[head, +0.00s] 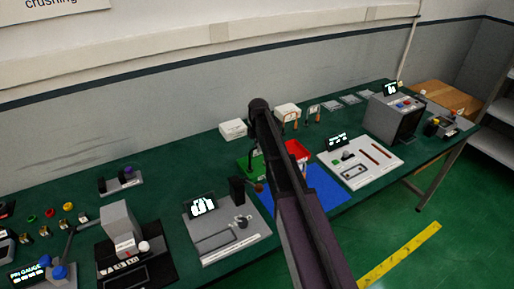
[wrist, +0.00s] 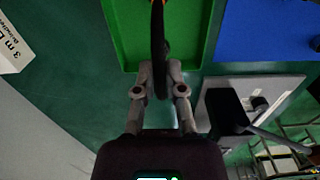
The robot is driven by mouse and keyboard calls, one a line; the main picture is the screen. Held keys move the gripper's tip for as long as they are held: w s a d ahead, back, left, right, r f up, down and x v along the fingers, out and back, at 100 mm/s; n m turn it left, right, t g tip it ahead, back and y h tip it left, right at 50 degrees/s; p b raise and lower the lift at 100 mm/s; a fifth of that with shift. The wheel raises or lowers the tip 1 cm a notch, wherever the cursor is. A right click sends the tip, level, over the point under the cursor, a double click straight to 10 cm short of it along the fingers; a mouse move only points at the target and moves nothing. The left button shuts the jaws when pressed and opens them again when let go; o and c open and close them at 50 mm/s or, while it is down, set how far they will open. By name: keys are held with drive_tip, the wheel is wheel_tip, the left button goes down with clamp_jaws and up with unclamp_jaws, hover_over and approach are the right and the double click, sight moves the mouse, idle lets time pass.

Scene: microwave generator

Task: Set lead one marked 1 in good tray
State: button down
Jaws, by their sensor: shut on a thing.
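My gripper (wrist: 160,68) is shut on a dark lead (wrist: 158,38) in the wrist view. The lead runs up between the fingertips to the top edge, where a bit of orange shows. Its number cannot be read. Behind it lies the green tray (wrist: 196,58), with its rim just beyond the fingertips. In the head view the green tray (head: 244,163) is partly covered by my arm, and my gripper is mostly hidden there. Other leads with orange ends (head: 314,112) stand at the back of the bench.
White boxes (head: 233,129) stand behind. A grey panel with a black post (head: 237,190) is close by, left of my arm. Instruments line both sides.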

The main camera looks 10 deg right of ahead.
drive_tip(key=c, duration=0.7)
unclamp_jaws()
drive_tip(key=shift+r, duration=0.1)
wheel_tip(320, 180, up, 12)
drive_tip(key=p, duration=1.2)
drive_tip(key=s+m, duration=0.7)
drive_tip(key=s, duration=0.2)
drive_tip(key=s+m, duration=0.7)
drive_tip(key=s, duration=0.3)
drive_tip(key=s+m, duration=0.7)
drive_tip(key=s, duration=0.3)
drive_tip(key=shift+a+m, duration=0.25)
drive_tip(key=shift+m, duration=0.05)
